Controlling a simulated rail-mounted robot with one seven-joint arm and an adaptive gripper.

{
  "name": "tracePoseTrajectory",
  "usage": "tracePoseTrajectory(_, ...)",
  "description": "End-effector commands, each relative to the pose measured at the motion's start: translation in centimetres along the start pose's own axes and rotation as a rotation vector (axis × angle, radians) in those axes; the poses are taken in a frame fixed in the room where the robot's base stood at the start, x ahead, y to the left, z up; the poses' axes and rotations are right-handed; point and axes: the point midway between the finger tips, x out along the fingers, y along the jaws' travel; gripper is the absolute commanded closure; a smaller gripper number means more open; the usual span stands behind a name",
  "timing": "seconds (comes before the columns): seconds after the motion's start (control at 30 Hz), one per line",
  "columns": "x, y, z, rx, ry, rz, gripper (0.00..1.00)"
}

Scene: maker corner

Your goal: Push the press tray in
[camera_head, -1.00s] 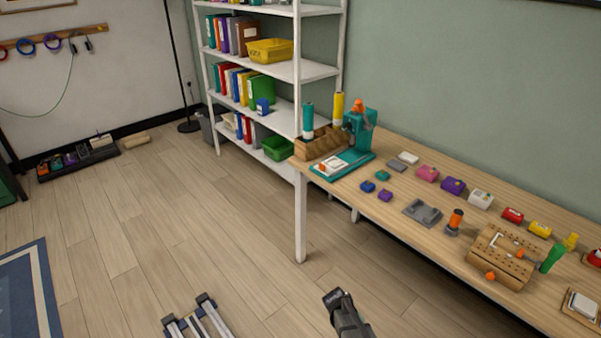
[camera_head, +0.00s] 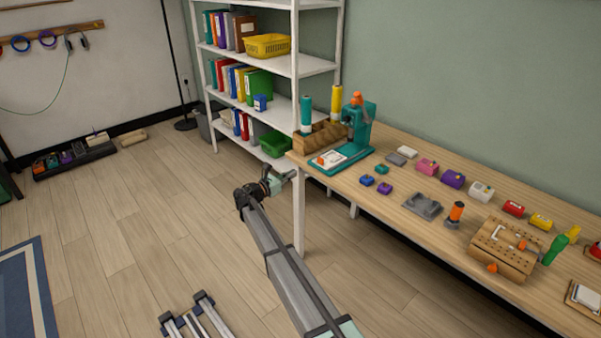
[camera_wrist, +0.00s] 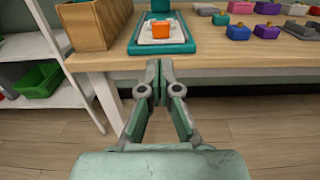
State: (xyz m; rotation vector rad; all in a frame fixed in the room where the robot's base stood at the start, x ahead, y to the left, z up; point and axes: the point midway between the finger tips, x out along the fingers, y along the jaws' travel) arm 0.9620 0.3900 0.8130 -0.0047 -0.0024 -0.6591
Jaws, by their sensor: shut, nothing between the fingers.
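The teal press (camera_head: 360,122) stands at the far left end of the workbench, with a flat teal base reaching toward the bench's front edge. The white press tray (camera_head: 322,161) lies on that base, out in front of the press column. In the wrist view the tray (camera_wrist: 178,38) shows its orange handle (camera_wrist: 161,29) facing me, straight ahead. My gripper (camera_head: 291,174) is off the bench's left front corner. In the wrist view my gripper (camera_wrist: 159,66) has its fingertips together, empty, short of the bench edge and apart from the tray.
A wooden box (camera_wrist: 100,25) stands close left of the press base. Small coloured blocks (camera_head: 367,181) lie to the right on the workbench (camera_head: 400,240). A white shelf (camera_head: 295,65) stands behind the bench's left end.

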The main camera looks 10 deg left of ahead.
Motion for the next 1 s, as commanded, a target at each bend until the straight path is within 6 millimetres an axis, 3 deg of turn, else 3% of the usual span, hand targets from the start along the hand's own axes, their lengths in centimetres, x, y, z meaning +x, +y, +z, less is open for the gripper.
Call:
tracePoseTrajectory(0.6, 10.8, 0.0, 0.0, 0.003, 0.003, -0.003, 1.00)
tracePoseTrajectory(0.8, 12.7, -0.1, -0.1, 0.003, 0.003, -0.001, 1.00)
tracePoseTrajectory(1.0, 13.1, -0.1, -0.2, 0.004, 0.003, -0.001, 1.00)
